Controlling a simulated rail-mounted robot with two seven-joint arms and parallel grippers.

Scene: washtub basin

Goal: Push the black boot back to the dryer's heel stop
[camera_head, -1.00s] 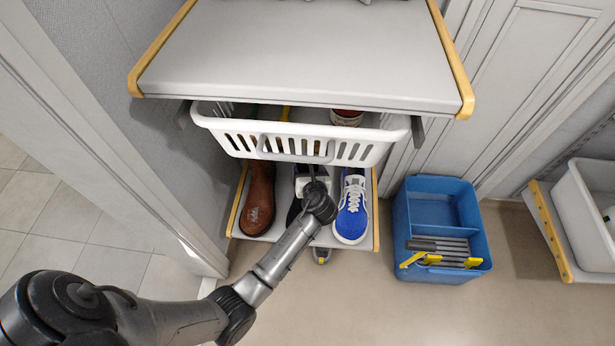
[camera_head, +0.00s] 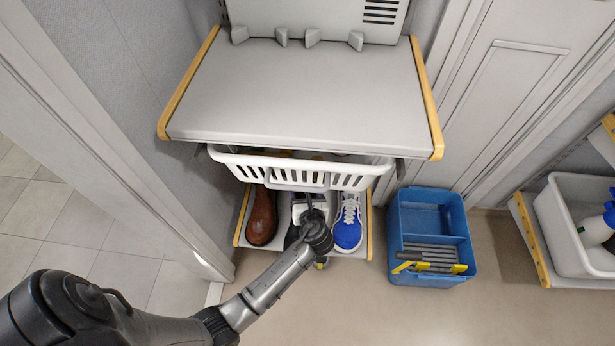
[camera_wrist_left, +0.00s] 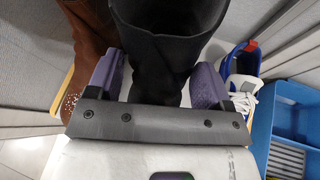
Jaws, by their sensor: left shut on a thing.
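The black boot (camera_wrist_left: 168,50) fills the middle of the left wrist view. My left gripper (camera_wrist_left: 157,82) is shut on it, with a purple finger pad against each side. In the head view my gripper (camera_head: 309,203) reaches under the white basket; only a dark bit of the boot (camera_head: 291,237) shows beside my wrist. The boot stands on the lowest shelf between a brown boot (camera_head: 262,218) and a blue shoe (camera_head: 348,232). The heel stop cannot be made out; the rear of that shelf is hidden by the basket. My right gripper is not in view.
The white slotted basket (camera_head: 350,178) hangs close above the footwear. A grey shelf (camera_head: 300,95) with yellow edges is above it. A blue caddy (camera_head: 430,240) stands on the floor to the right. A wall is close on the left.

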